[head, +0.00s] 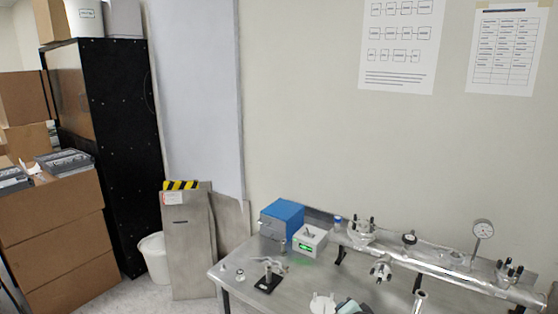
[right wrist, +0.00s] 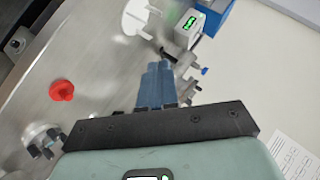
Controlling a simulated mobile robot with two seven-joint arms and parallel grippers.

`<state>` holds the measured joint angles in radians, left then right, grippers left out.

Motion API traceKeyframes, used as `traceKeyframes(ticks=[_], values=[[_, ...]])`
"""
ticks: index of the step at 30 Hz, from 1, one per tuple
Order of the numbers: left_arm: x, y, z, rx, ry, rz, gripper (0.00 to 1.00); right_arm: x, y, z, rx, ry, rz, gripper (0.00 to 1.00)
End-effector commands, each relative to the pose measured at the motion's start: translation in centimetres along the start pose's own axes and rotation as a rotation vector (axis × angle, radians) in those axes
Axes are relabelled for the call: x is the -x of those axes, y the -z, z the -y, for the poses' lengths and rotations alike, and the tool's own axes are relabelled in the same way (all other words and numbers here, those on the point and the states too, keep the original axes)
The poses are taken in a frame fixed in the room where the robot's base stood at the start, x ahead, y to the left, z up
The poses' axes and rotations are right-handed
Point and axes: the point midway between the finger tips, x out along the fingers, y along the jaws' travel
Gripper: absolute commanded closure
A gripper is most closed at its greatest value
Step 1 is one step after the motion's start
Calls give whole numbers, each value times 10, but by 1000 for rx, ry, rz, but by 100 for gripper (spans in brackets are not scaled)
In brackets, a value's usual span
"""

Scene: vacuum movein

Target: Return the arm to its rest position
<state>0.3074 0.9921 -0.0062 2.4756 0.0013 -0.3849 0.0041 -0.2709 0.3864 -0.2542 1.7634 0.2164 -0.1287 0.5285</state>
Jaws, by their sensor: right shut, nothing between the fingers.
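My right gripper (right wrist: 157,68) shows in the right wrist view, with its blue fingers closed together and nothing held between them. It is above the metal workbench (head: 232,272), pointing toward the white box with a green display (head: 310,240). In the head view, a grey-green part of my right arm (head: 350,306) shows at the bottom edge, over the bench front. My left arm and gripper are not in view.
A blue box (head: 282,219) stands beside the display box. A red knob (right wrist: 61,90) lies left of my fingers. Cardboard boxes (head: 50,225) and a black cabinet (head: 115,150) stand left.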

Motion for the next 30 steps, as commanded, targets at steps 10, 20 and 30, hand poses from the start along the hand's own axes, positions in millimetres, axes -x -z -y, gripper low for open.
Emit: traceKeyframes(ticks=[10,20,30], values=[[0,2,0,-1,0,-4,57,-15,-156,-231,225,-344,329,100],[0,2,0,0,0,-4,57,91,-309,-380,324,-496,760,100],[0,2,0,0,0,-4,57,160,-372,-407,328,-487,967,100]])
